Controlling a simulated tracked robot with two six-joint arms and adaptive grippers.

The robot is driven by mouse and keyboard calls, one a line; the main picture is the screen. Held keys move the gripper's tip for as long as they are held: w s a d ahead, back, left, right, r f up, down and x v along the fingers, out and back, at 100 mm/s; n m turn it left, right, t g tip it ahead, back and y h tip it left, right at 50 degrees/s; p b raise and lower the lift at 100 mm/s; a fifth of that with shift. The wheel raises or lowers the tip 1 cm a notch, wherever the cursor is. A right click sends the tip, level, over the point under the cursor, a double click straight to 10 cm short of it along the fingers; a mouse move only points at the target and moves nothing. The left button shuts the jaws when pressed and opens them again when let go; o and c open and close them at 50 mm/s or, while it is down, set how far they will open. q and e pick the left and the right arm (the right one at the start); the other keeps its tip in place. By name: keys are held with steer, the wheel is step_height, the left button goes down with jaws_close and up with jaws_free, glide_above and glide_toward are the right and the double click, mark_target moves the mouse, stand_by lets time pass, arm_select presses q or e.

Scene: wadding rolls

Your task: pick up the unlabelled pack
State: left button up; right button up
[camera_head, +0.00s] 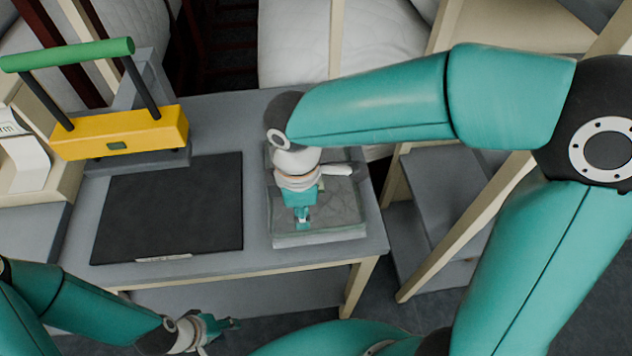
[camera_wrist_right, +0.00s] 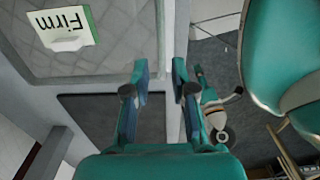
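A flat grey, see-through pack (camera_head: 345,225) lies at the right end of the grey table, right of a dark mat. In the right wrist view its quilted top (camera_wrist_right: 120,45) carries a green-and-white label (camera_wrist_right: 62,22) reading "Firm", with a white flap. In the head view only a white piece (camera_head: 338,170) shows beside my wrist. No pack without a label can be made out. My right gripper (camera_head: 303,222) points down over the pack's front part; its fingers (camera_wrist_right: 160,72) are apart and empty. My left gripper (camera_head: 222,325) is low, in front of the table.
The dark mat (camera_head: 170,210) fills the table's middle. A yellow device (camera_head: 120,132) with a green handle bar (camera_head: 68,54) stands behind it, to the left. At the far left, a partly cut-off label (camera_head: 10,127) ends in "rm". Wooden furniture stands close on the right.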

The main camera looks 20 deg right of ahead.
mark_target(300, 233)
steer(key=shift+s+a+f, duration=0.1)
steer(key=shift+a+f, duration=0.1)
steer(key=shift+f, duration=1.6)
steer(key=shift+s+a+f, duration=0.1)
steer(key=shift+a+f, duration=0.05)
steer(key=shift+f, duration=1.6)
jaws_close()
